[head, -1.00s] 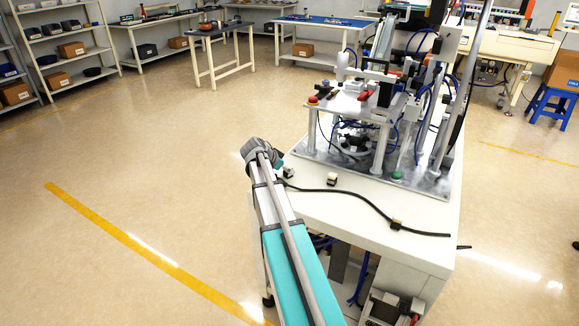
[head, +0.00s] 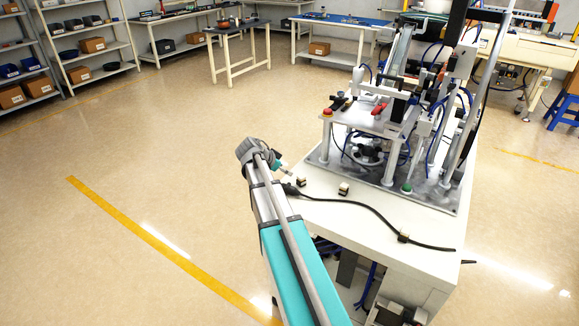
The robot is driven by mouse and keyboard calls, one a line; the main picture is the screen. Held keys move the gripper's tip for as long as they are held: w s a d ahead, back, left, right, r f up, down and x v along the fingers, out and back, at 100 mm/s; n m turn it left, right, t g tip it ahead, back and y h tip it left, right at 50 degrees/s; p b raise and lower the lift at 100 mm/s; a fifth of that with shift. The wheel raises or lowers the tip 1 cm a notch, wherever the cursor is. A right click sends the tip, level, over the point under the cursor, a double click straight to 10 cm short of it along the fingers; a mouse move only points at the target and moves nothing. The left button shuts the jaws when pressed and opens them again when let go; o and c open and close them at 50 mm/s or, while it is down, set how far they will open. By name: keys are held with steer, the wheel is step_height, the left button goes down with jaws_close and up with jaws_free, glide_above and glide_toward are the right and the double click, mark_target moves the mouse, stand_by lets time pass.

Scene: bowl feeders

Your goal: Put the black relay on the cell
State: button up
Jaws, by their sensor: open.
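My teal and grey arm reaches up from the bottom of the head view to a grey joint left of the white bench (head: 325,222). A small further part of my arm shows just past that joint, close to the bench's left edge. I cannot make out my gripper or its fingers. The cell appears to be the machine on the bench, with a metal base plate (head: 425,199) and a raised grey platform. Small dark-and-pale blocks lie on the bench front, one at the middle (head: 343,189) and one at the right (head: 403,236). I cannot tell whether any is the black relay.
A black cable (head: 375,212) crosses the bench front. A red button (head: 327,112) tops the platform's left corner, and a green button (head: 407,188) is on the base plate. Shelves (head: 95,50) and tables stand at the back. The floor left of the bench is clear.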

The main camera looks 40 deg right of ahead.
steer(key=shift+a+r, duration=0.1)
steer(key=shift+a, duration=0.05)
stand_by(0.7)
steer(key=shift+s+a, duration=0.1)
steer(key=s+a+f+n+y, duration=0.1)
steer(key=s+a+n+y, duration=0.2)
steer(key=a, duration=0.8)
steer(key=s+a+f+n+y, duration=0.2)
steer(key=s+a+n+y, duration=0.1)
steer(key=s+a+n, duration=0.5)
steer(key=s+a+f+n+y, duration=0.2)
steer(key=s+a+n, duration=0.3)
steer(key=a, duration=0.9)
steer(key=shift+s+a+f+n+y, duration=0.2)
steer(key=shift+s+n+y, duration=0.25)
steer(key=shift+n, duration=0.45)
steer(key=shift+w, duration=0.15)
steer(key=shift+d, duration=0.1)
steer(key=shift+c, duration=1.3)
